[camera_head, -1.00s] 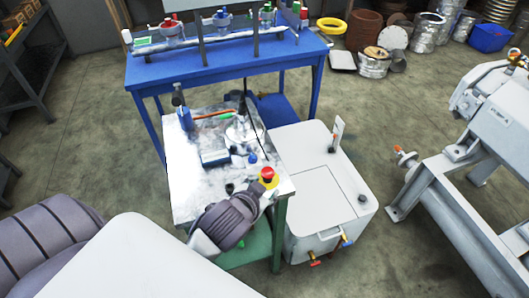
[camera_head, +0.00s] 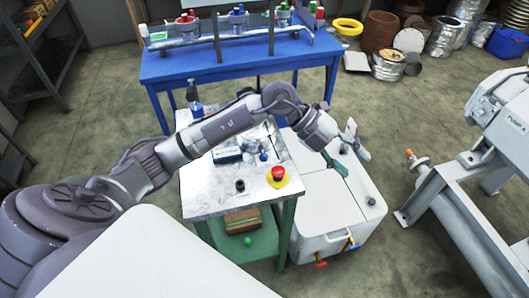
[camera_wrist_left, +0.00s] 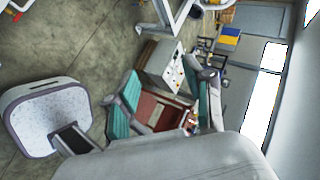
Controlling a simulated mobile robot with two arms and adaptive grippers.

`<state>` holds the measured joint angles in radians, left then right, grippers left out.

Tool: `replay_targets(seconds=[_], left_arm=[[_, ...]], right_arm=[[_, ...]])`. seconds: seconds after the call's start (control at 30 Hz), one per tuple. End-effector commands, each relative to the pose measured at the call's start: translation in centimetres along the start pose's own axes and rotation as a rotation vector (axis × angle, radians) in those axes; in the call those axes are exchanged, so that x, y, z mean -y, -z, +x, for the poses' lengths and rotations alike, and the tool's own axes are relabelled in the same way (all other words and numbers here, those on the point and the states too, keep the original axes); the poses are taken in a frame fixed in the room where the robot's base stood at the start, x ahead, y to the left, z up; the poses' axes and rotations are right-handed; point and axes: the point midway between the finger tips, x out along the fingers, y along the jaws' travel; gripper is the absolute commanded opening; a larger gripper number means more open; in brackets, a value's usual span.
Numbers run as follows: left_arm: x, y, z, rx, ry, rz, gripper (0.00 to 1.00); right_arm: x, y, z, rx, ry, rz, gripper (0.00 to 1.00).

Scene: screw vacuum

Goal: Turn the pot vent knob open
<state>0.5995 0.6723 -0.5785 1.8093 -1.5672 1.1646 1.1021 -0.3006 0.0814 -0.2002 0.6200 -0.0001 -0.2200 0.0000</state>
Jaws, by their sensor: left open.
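My left gripper (camera_head: 355,165) is open and empty. It reaches over the white box (camera_head: 325,205) with its fingers apart above the lid. The wrist view shows its teal finger pads (camera_wrist_left: 122,108) on either side of an empty gap. The box has a red-handled valve (camera_head: 321,265) and a blue-handled valve (camera_head: 352,245) low on its front. A dark knob (camera_head: 371,200) stands on its top right. I cannot tell which of these is the pot vent knob. My left arm hides much of the pot on the worktable. My right gripper is not in view.
A blue table (camera_head: 240,62) stands behind. A grey machine (camera_head: 455,195) is at the right. Open floor lies between it and the box.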

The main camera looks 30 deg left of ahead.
Motion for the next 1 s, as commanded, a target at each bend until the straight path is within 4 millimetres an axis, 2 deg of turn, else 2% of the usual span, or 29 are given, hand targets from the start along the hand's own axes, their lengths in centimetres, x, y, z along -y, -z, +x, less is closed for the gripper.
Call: replay_targets(seconds=[0.03, 0.1, 0.2, 0.3, 0.4, 0.5, 0.57, 0.67, 1.0], left_arm=[[-2.1, -2.4, -2.1, 0.064, -0.165, -0.015, 0.52], [-5.1, -5.0, -5.4, 0.155, -0.378, -0.070, 0.52], [-8.1, -7.7, -10.8, 0.289, -0.617, -0.173, 0.52], [-9.8, -9.0, -15.3, 0.396, -0.774, -0.268, 0.52], [-10.5, -9.4, -18.0, 0.459, -0.856, -0.330, 0.52], [-11.1, -9.6, -18.8, 0.478, -0.886, -0.352, 0.52], [-11.5, -9.6, -18.5, 0.478, -0.889, -0.354, 0.52], [-12.6, -9.9, -17.7, 0.474, -0.888, -0.355, 0.52], [-18.3, -11.7, -13.7, 0.471, -0.886, -0.352, 0.52]], right_arm=[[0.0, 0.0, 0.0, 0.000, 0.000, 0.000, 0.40], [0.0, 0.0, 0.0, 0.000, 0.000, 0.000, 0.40], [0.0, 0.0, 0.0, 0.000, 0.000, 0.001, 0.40], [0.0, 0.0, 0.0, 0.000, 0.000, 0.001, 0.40], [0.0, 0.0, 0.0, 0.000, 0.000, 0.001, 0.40], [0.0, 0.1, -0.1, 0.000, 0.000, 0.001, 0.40], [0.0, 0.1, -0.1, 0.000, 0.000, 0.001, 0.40], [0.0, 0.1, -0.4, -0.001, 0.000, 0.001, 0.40], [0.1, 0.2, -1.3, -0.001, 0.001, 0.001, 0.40]])
